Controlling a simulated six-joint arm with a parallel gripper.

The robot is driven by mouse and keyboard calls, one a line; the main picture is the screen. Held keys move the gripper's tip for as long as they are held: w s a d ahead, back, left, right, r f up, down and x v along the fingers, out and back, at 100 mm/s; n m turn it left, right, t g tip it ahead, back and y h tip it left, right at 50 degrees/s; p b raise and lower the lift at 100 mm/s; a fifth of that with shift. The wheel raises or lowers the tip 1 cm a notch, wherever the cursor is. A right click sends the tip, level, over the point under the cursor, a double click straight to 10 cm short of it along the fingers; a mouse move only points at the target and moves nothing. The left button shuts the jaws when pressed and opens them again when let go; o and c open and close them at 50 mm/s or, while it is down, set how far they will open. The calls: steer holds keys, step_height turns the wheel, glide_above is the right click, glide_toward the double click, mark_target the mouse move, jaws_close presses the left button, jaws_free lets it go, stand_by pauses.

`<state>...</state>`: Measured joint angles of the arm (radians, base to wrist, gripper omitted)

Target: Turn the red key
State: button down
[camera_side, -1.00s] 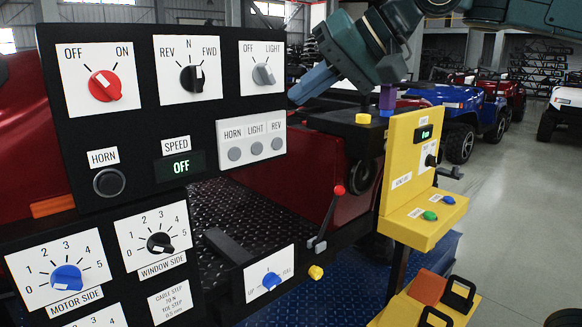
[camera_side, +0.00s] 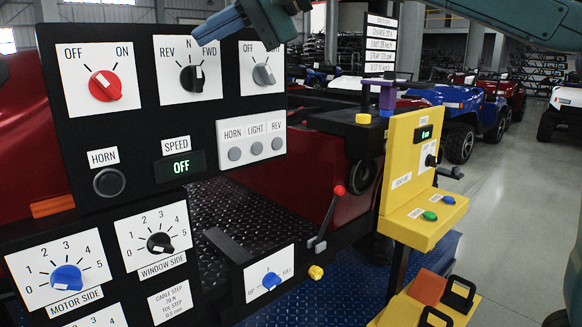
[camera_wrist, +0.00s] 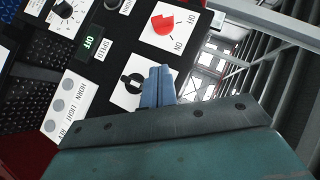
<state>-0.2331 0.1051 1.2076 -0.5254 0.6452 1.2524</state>
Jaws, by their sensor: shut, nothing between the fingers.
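The red key (camera_side: 104,85) is a round red knob on a white plate at the top left of the black panel, with OFF at its upper left and ON at its upper right. It has a white mark and a tab toward the lower right. It also shows at the top of the wrist view (camera_wrist: 163,24). My gripper (camera_side: 208,42) has its blue fingers shut and empty. In the side view they are above and right of the key, over the top edge of the panel. In the wrist view the fingers (camera_wrist: 160,73) overlap the REV-N-FWD plate, apart from the key.
The black REV-N-FWD knob (camera_side: 192,78) and grey light knob (camera_side: 264,75) sit right of the key. The speed display (camera_side: 180,167) reads OFF. A red-tipped lever (camera_side: 338,190) and a yellow control box (camera_side: 414,180) stand to the right.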

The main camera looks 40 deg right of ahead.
glide_toward(118, 89)
steer(key=w, duration=0.3)
steer(key=shift+w+a+f, duration=0.1)
steer(key=shift+a, duration=0.05)
steer(key=shift+a+f, duration=0.4)
steer(key=shift+a, duration=0.2)
steer(key=shift+a+f, duration=0.45)
steer(key=shift+a, duration=0.15)
steer(key=shift+a+f, duration=0.35)
steer(key=shift+a, duration=0.1)
